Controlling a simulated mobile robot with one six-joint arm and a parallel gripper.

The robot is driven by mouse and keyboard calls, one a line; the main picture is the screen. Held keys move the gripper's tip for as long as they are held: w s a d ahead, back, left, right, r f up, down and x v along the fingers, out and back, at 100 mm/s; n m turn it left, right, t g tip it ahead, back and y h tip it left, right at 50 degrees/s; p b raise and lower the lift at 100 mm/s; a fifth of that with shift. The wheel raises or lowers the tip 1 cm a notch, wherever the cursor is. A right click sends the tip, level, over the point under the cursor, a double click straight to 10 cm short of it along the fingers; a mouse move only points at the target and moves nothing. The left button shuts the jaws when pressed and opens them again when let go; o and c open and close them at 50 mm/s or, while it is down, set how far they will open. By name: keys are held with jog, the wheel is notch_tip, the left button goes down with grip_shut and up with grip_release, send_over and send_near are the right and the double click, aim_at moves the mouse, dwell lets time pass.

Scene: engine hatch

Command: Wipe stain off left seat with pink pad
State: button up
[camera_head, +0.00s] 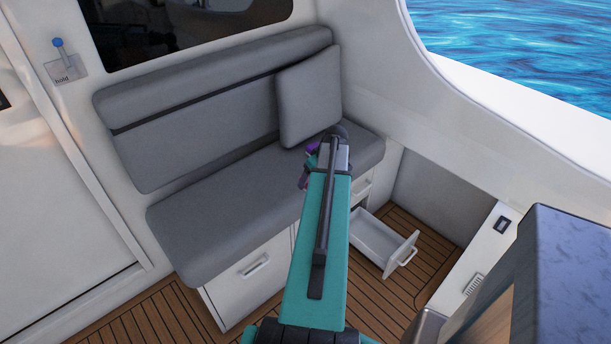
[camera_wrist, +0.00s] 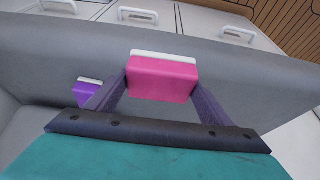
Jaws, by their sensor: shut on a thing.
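My gripper (camera_wrist: 161,88) is shut on the pink pad (camera_wrist: 162,72), a pink block with a white strip along one edge, held between its two fingers. In the head view my arm reaches over the right part of the grey seat (camera_head: 215,225) and mostly hides my gripper and the pad. The seat also shows in the wrist view (camera_wrist: 245,85), beneath the pad. I cannot tell whether the pad touches it. A purple pad (camera_wrist: 86,92) with a white edge lies beside my left finger in the wrist view. No stain shows on the visible seat surface.
A loose grey cushion (camera_head: 309,95) leans on the backrest (camera_head: 195,130) at the right. Below the seat, a drawer (camera_head: 375,245) stands open, right of my arm. A white wall with a blue-knobbed lever (camera_head: 60,55) is at the left. The seat's left part is clear.

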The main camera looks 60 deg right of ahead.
jog(key=w+a+r+n, duration=0.1)
jog(key=w+a+r, duration=0.4)
jog(key=w+a, duration=0.35)
jog(key=w+a+r, duration=0.4)
jog(key=w+a, duration=0.4)
jog(key=a, duration=0.1)
jog(key=w+a+r+n, duration=0.1)
jog(key=w+a+r, duration=0.4)
jog(key=w+a, duration=0.4)
jog(key=w+a+r, duration=0.1)
jog(key=a+r, duration=0.3)
jog(key=a, duration=0.7)
jog(key=w+a+r+n+y, duration=0.1)
jog(key=a+r, duration=0.3)
jog(key=a, duration=0.8)
jog(key=w+a+r, duration=0.2)
jog(key=a+r, duration=0.2)
jog(key=a, duration=0.8)
jog(key=shift+w+r+n, duration=0.2)
jog(key=shift+r+n, duration=0.05)
jog(key=shift+n, duration=0.05)
jog(key=shift+a, duration=0.1)
